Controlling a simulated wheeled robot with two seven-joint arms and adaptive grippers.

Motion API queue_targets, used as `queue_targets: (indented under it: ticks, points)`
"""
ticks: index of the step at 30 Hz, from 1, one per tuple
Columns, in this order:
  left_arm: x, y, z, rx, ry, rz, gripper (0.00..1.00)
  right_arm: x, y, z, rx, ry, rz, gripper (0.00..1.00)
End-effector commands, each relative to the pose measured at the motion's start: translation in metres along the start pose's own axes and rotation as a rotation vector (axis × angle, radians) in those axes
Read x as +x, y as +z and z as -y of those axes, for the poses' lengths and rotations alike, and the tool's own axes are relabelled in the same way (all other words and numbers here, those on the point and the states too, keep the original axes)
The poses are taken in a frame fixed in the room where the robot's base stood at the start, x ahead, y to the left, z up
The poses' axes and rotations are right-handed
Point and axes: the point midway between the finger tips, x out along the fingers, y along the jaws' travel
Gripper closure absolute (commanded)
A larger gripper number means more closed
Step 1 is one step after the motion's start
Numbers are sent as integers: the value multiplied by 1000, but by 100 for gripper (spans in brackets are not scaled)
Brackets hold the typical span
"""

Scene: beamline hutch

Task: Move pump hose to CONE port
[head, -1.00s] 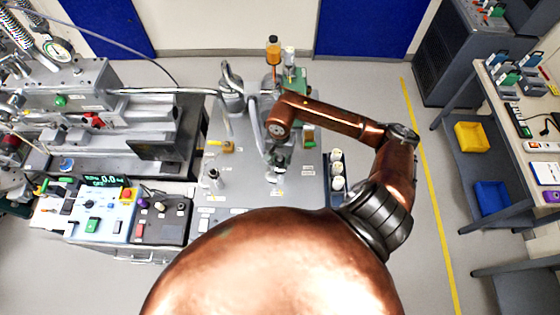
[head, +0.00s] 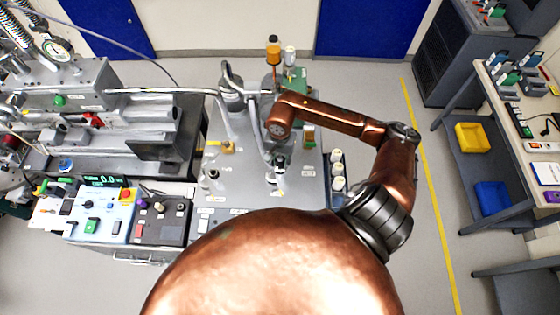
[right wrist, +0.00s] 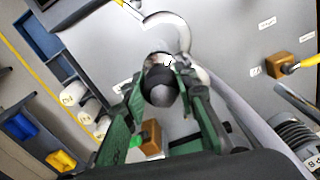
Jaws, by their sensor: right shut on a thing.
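The grey pump hose (head: 256,132) runs from the silver fittings at the back of the bench down to a dark end piece (head: 280,160) below my right forearm. My right gripper (right wrist: 162,95) shows its green fingers on either side of that dark round end in the right wrist view, shut on it. In the head view the fingers are mostly hidden by my copper arm. A small upright port (head: 213,178) stands left of the hose end. Port labels are too small to read, so I cannot tell which is CONE. My left gripper is not in view.
A dark rack with white-capped bottles (head: 338,170) stands at the bench's right edge. A brass valve with a yellow handle (head: 226,147) is left of the hose. Control boxes (head: 105,215) and vacuum equipment fill the left.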

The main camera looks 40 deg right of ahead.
Motion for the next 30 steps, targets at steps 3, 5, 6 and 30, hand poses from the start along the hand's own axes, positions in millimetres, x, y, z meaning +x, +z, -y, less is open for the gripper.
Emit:
queue_targets:
  ticks: [3,5,6,30]
  points:
    - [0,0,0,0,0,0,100,1,-1,-1,1,2,-2,100]
    - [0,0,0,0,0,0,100,1,-1,-1,1,2,-1,100]
    - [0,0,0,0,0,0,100,1,-1,-1,1,2,-1,100]
    - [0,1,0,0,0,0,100,-18,-1,1,-1,-1,-3,53]
